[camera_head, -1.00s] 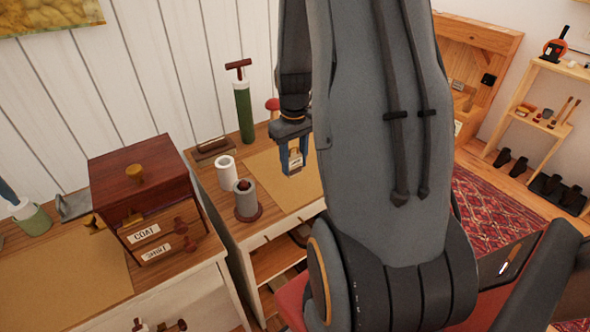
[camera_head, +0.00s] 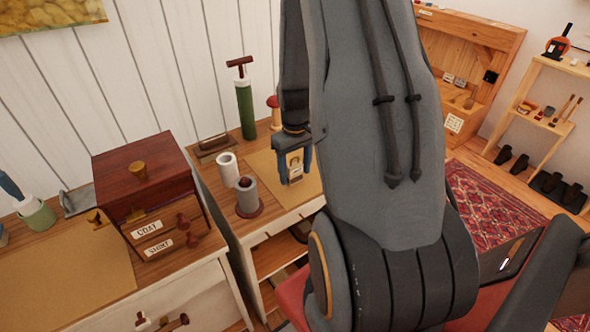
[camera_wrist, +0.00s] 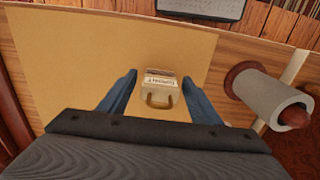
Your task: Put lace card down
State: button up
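The lace card (camera_head: 295,164) is a small pale card with a dark-lettered label and a loop. It is at the tan mat (camera_head: 312,186) on the desk, and it also shows in the wrist view (camera_wrist: 160,89). My gripper (camera_head: 293,178) is over the mat with its blue fingers on either side of the card. In the wrist view (camera_wrist: 159,77) the fingers are spread, with a gap between each finger and the card. The card's contact with the mat is hard to make out.
A grey spool (camera_head: 246,194) on a red-brown base and a white roll (camera_head: 228,169) stand left of the mat. A green pump (camera_head: 245,108) and a mushroom-shaped thing (camera_head: 273,112) stand behind. A drawer box (camera_head: 145,180) is at left. Bare mat surrounds the card.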

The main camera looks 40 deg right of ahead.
notch_tip(320, 180, up, 11)
jog(key=b, duration=0.2)
jog(key=shift+b, duration=0.3)
jog(key=shift+r, duration=0.55)
jog(key=s+a, duration=0.4)
jog(key=a, duration=0.7)
jog(key=s+a+t, duration=0.1)
jog(key=s+a, duration=0.3)
jog(key=a, duration=0.6)
jog(key=shift+a+r+n, duration=0.3)
jog(key=shift+a+r, duration=0.05)
jog(key=shift+a, duration=0.05)
